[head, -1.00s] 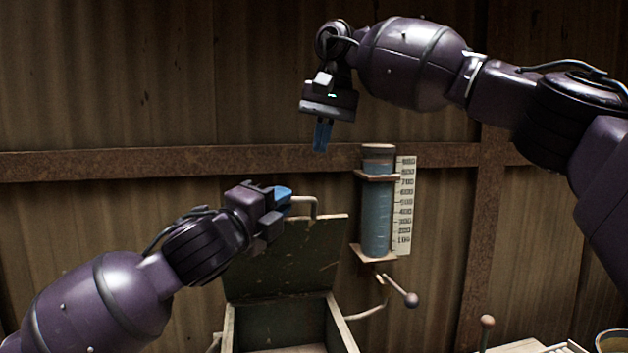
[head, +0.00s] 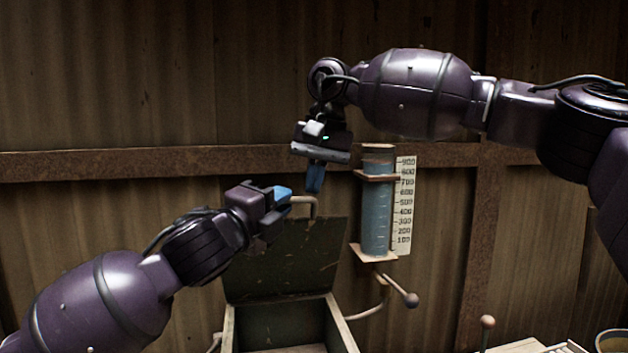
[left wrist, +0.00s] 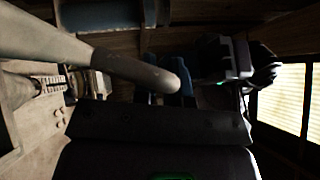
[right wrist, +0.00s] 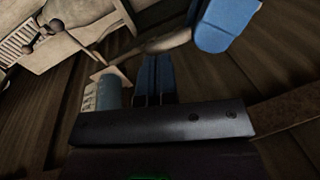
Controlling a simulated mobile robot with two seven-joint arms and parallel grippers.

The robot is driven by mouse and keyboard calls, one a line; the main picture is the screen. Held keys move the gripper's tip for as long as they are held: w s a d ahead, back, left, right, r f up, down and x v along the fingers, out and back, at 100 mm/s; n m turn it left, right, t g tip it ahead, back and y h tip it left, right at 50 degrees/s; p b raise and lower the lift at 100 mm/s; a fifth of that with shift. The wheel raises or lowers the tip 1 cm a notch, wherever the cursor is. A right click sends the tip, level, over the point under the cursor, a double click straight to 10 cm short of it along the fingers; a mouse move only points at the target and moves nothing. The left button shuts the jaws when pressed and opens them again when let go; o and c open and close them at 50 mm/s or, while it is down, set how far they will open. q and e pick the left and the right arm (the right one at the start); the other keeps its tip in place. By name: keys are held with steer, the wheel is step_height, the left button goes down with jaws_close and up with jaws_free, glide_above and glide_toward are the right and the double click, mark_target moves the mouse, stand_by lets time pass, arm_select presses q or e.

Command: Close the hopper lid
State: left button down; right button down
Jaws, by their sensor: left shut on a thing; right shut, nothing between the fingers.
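The hopper lid (head: 285,262) is a dark green panel standing open and nearly upright at the back of the hopper (head: 342,325). A pale bent handle (head: 314,206) sticks up from its top edge. My left gripper (head: 282,195) is shut on the lid handle; the bar also crosses the left wrist view (left wrist: 110,62), hiding part of the blue fingers. My right gripper (head: 315,178) is shut and empty, pointing down just above the handle, apart from it. In the right wrist view, the left gripper's blue finger (right wrist: 225,25) is close to my right fingers (right wrist: 155,78).
A blue gauge cylinder (head: 377,210) with a number scale (head: 404,205) is on the wall right of the lid. A ball-ended lever (head: 411,299) projects below it. Another knob (head: 487,322) and a round container (head: 611,341) are at lower right.

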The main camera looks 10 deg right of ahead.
steer(key=shift+s+f, duration=0.2)
steer(key=shift+s, duration=0.3)
steer(key=shift+s+f, duration=0.2)
steer(key=shift+s, duration=0.25)
arm_select(q)
steer(key=c, duration=1.2)
jaws_free()
steer(key=shift+s, duration=0.1)
steer(key=shift+o, duration=0.2)
